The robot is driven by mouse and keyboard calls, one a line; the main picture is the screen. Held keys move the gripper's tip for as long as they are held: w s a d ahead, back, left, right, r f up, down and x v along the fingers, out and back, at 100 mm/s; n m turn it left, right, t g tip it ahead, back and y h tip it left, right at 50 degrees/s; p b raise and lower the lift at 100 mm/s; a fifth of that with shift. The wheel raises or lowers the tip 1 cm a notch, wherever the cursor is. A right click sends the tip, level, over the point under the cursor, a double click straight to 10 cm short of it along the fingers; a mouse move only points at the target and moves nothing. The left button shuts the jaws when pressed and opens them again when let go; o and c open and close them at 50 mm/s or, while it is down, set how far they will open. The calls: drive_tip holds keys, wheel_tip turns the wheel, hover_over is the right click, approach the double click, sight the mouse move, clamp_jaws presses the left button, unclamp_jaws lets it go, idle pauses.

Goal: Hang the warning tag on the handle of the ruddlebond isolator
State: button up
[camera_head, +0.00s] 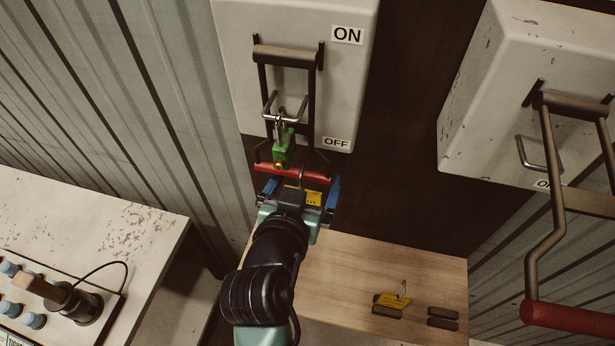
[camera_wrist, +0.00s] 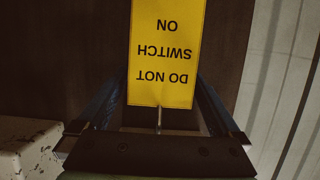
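A yellow warning tag (camera_head: 313,198) shows between my gripper's fingers, just below the red handle grip (camera_head: 290,171) of the left isolator (camera_head: 235,60). Its thin wire hook reaches up to the grip; the contact is too small to tell. In the wrist view the tag (camera_wrist: 166,60) reads "DO NOT SWITCH ON" upside down, with its wire at the lower edge. My gripper (camera_head: 302,190) is open, with blue fingers wide apart on either side of the tag. The isolator's handle is down by "OFF". A green padlock (camera_head: 284,152) hangs from the metal loop above the grip.
A second isolator (camera_head: 480,110) with a long red-gripped handle (camera_head: 565,318) stands at right. Another yellow tag (camera_head: 393,301) rests in a holder on the wooden table (camera_head: 340,265). A worn bench (camera_head: 120,230) with a control panel is at left.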

drive_tip(key=shift+s, duration=0.1)
drive_tip(key=v, duration=1.2)
drive_tip(key=shift+s+r, duration=0.25)
drive_tip(key=shift+s, duration=0.1)
drive_tip(key=shift+a, duration=0.15)
